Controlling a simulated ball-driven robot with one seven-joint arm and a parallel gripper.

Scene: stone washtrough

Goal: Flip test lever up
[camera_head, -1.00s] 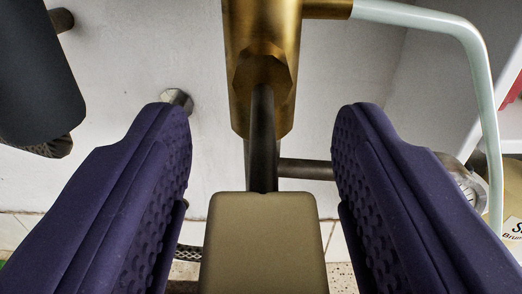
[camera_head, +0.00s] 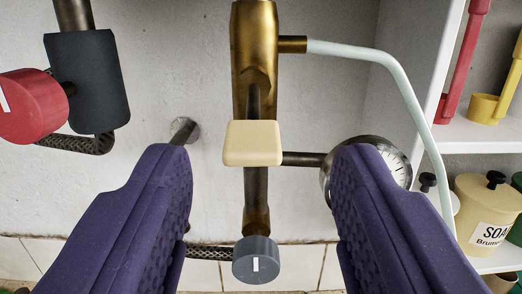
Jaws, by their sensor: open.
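The test lever is a dark arm on a brass valve body (camera_head: 254,45), ending in a beige block (camera_head: 252,143). The block sits in front of the vertical pipe and looks tipped out towards me. I cannot tell the arm's exact angle. My gripper (camera_head: 258,155) is open, with one purple finger on each side of the picture. The block appears between the fingertips, apart from both, and seems to lie beyond them. Nothing is held.
A grey knob (camera_head: 257,260) is below the valve. A round gauge (camera_head: 395,163) is partly hidden behind the right finger. A pale bent tube (camera_head: 400,85) runs down at right. A red knob (camera_head: 30,105) and dark cylinder (camera_head: 87,82) are at left. Shelves hold a soap pot (camera_head: 487,220).

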